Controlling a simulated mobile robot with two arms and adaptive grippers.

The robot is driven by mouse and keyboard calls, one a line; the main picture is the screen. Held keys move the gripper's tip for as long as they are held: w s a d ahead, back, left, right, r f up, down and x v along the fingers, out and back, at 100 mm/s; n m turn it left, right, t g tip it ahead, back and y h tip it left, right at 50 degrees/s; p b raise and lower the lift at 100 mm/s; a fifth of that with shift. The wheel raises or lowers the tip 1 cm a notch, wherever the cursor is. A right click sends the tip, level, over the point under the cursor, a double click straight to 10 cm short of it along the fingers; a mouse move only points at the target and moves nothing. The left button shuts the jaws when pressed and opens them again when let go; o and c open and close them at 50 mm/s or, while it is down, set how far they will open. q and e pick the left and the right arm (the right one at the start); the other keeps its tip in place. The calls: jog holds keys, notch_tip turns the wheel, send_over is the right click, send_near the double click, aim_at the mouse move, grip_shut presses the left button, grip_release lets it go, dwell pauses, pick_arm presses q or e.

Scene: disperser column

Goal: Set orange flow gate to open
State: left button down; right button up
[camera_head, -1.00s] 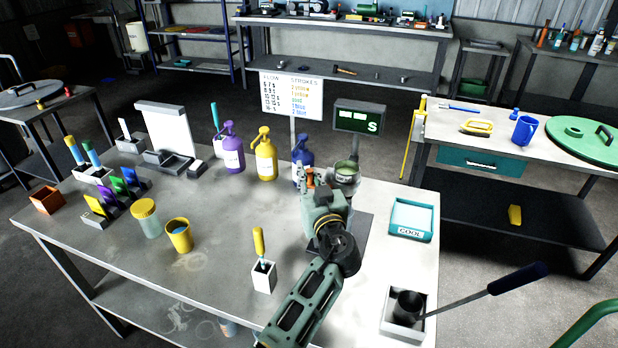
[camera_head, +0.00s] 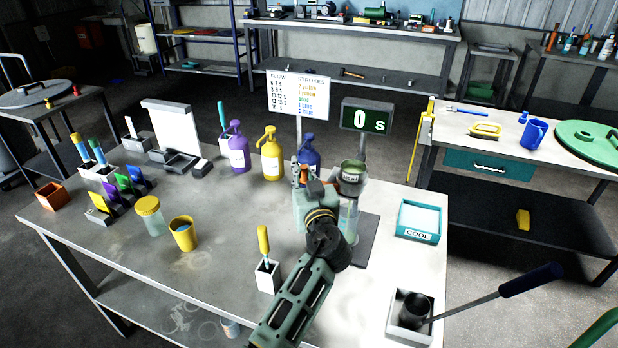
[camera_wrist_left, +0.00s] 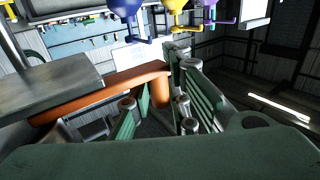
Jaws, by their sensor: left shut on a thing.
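The orange flow gate (camera_wrist_left: 130,82) runs across the wrist view, below a grey block. In the head view only small orange parts (camera_head: 304,174) show beside my left gripper (camera_head: 313,188). That gripper is shut on the orange gate; its fingers (camera_wrist_left: 165,105) show at the orange end in the wrist view. The disperser column has a metal cup (camera_head: 352,178) on top and a clear tube (camera_head: 348,222) below, partly hidden by my wrist. How far the gate is turned cannot be told. My right gripper is out of view.
A display (camera_head: 367,117) behind the column reads 0 s, beside a flow chart (camera_head: 298,94). Purple (camera_head: 238,150), yellow (camera_head: 271,155) and blue (camera_head: 309,152) pump bottles stand close behind. A COOL tray (camera_head: 418,219) and a ladle cup (camera_head: 411,310) stand at right.

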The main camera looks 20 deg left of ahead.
pick_arm(q)
jog(key=c, duration=1.7)
grip_release()
jog(key=shift+s+a, duration=0.1)
jog(key=shift+a, duration=0.05)
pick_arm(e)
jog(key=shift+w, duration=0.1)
pick_arm(q)
notch_tip(320, 180, up, 10)
